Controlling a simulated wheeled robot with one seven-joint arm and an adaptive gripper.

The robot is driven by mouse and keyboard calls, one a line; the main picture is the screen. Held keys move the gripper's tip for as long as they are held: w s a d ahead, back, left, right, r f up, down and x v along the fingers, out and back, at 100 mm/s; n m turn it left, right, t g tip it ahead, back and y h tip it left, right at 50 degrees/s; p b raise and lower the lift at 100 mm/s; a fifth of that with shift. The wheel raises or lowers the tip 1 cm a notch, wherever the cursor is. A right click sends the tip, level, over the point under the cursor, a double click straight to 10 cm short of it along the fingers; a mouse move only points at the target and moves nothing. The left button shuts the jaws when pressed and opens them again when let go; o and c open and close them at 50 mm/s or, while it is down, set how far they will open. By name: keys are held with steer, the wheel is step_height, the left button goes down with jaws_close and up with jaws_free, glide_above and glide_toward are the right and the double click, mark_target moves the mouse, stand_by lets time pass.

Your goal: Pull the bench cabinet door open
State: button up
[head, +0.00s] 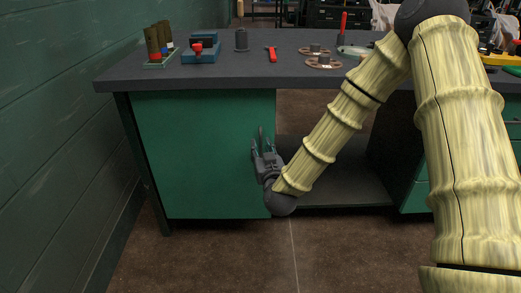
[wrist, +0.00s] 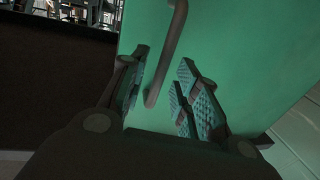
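The bench cabinet door (head: 200,150) is a flat green panel under the left part of the bench and looks shut. It fills much of the wrist view (wrist: 250,60). Its handle, a dark vertical bar (wrist: 172,45), shows in the wrist view. My gripper (head: 262,146) is at the door's right edge, level with its middle. In the wrist view, my gripper's (wrist: 168,90) textured finger pads are spread apart, with the lower end of the handle between them. I see gaps on both sides of the bar; contact is not visible.
The dark bench top (head: 225,72) carries a blue vise-like block (head: 201,50), a red-handled tool (head: 271,54) and round flanged parts (head: 323,62). Right of the door is an open bay with a low shelf (head: 335,185). A green wall (head: 60,110) stands at the left. The floor before the door is clear.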

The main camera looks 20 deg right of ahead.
steer(key=shift+w, duration=0.85)
jaws_close()
